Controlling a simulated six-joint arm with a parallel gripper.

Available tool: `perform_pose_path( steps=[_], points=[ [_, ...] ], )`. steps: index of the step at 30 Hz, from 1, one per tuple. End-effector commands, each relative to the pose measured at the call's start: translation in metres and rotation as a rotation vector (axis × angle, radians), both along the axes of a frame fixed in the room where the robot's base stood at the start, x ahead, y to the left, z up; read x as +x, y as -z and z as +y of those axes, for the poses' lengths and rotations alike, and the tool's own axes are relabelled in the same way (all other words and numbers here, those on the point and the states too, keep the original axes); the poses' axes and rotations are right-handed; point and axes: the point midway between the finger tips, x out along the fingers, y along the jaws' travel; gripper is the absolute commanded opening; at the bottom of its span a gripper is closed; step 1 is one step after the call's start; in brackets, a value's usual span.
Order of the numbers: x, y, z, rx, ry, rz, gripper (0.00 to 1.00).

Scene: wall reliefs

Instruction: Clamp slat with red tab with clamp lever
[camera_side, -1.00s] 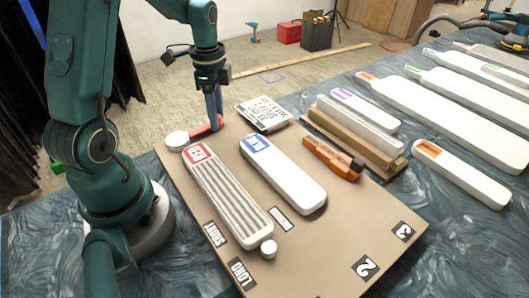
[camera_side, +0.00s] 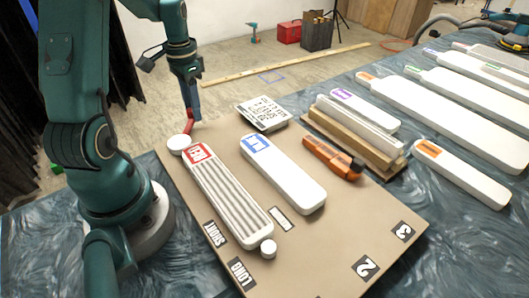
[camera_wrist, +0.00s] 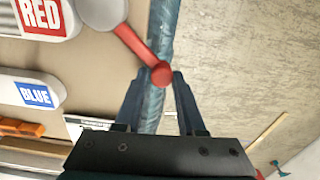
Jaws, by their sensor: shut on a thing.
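The slat with the red tab (camera_side: 228,198) is white with grooves along it and lies flat on the tan board, its red RED tab (camera_side: 198,153) at the far end. That end also shows in the wrist view (camera_wrist: 60,17). The clamp lever (camera_side: 188,124) is a red arm on a round white head (camera_side: 178,144) beside the tab end. Whether the head overlaps the slat is unclear. In the wrist view the red lever (camera_wrist: 139,45) ends in a ball between my fingertips. My gripper (camera_side: 192,115) is shut on that end.
The slat with the blue tab (camera_side: 290,180) lies to the right on the tan board (camera_side: 310,245). A small white knob (camera_side: 268,248) stands at the red slat's near end. An orange tool (camera_side: 332,158), a printed card (camera_side: 263,113) and a wooden rack (camera_side: 350,140) lie further right.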

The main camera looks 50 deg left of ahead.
Motion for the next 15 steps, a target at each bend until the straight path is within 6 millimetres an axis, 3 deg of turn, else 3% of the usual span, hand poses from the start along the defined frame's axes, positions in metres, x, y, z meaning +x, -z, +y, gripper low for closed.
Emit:
perform_pose_path(
  steps=[15],
  points=[
    [-0.039, -0.001, 0.018, 0.005, -0.478, 0.003, 0.0]
  ],
)
